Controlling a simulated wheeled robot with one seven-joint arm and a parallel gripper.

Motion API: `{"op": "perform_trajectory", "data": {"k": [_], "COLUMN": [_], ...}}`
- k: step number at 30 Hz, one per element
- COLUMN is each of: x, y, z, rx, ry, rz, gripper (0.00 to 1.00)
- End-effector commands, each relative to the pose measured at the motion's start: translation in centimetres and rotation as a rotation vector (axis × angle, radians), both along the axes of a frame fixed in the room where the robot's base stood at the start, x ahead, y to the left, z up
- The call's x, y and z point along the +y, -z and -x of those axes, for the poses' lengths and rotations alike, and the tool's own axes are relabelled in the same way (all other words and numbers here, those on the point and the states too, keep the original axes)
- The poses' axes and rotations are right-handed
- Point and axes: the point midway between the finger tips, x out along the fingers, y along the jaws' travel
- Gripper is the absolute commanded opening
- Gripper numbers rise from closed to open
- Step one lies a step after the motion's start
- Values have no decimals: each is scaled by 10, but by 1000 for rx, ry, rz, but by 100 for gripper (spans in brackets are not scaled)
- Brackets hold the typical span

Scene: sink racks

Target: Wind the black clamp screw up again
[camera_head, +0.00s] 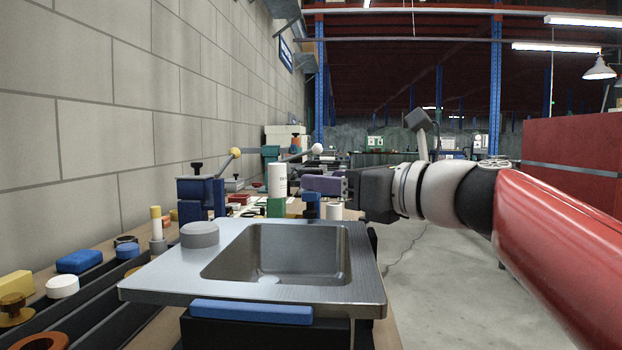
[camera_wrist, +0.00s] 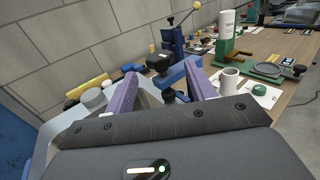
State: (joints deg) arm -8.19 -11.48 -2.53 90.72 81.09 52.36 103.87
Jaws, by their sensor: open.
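My gripper (camera_wrist: 160,70) is open, its two purple fingers spread apart. In the wrist view the black clamp screw's knob (camera_wrist: 159,63) shows between the fingertips, with a gap on either side. Its dark lower part (camera_wrist: 169,97) shows below the blue clamp arm (camera_wrist: 177,74). In the head view my gripper (camera_head: 322,185) is behind the sink's right side, just above a blue clamp part (camera_head: 312,207). The knob cannot be made out there. I cannot tell whether a finger touches it.
The steel sink (camera_head: 345,296) stands in front. A blue post clamp (camera_head: 197,190) with a black knob and yellow-ball lever stands left. A white cylinder (camera_head: 277,181) stands on a green stand (camera_wrist: 231,49). A white mug (camera_wrist: 229,80) is right of the fingers.

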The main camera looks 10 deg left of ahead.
Motion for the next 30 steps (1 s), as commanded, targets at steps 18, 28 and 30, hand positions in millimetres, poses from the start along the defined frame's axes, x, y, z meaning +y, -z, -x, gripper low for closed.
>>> {"op": "perform_trajectory", "data": {"k": [18, 28, 30], "x": [41, 41, 41], "y": [-1, 0, 0], "z": [-27, -27, -27], "rx": [-3, -3, -3], "ry": [3, 3, 3], "rz": [2, 2, 2], "gripper": [55, 18, 11]}}
